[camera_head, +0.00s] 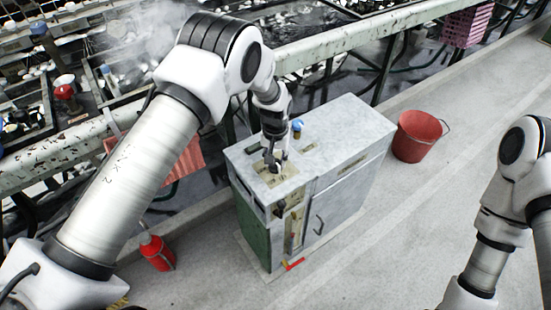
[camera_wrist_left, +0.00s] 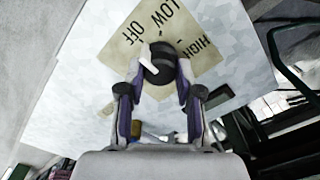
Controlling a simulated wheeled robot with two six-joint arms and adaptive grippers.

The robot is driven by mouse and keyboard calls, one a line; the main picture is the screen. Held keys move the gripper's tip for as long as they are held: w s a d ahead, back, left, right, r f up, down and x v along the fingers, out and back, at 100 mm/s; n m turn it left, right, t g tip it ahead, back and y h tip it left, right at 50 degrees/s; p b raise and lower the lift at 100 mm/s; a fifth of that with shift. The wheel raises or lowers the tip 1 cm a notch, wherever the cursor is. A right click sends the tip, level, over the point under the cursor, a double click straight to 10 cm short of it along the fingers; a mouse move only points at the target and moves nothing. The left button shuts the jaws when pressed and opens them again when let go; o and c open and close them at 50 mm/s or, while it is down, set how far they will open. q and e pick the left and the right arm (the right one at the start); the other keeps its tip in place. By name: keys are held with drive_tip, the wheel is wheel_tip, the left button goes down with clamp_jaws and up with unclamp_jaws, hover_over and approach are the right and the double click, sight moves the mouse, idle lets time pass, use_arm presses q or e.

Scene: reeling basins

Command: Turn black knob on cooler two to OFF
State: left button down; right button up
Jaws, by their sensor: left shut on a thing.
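A grey metal cooler cabinet (camera_head: 345,125) with a green side stands on the floor in the middle of the head view. A beige label plate (camera_wrist_left: 197,68) on its top reads OFF, LOW and HIGH. A round black knob (camera_wrist_left: 160,62) sits on this plate. My left gripper (camera_head: 275,163) reaches down from above and is shut on the knob, one finger on each side, as the left wrist view shows (camera_wrist_left: 156,75). A white bar shows at the knob's left edge, on the side toward OFF. The knob is largely hidden in the head view. My right gripper is out of view.
A blue-capped item (camera_head: 297,127) stands on the cooler top behind my gripper. A red bucket (camera_head: 417,136) stands to the right, and a red bottle (camera_head: 157,252) on the floor at left. A worn rail (camera_head: 340,45) runs behind. The floor at right is mostly clear.

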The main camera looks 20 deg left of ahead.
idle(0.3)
use_arm(q)
drive_tip(key=c, duration=0.8)
unclamp_jaws()
drive_tip(key=shift+o, duration=0.2)
wheel_tip(320, 180, up, 12)
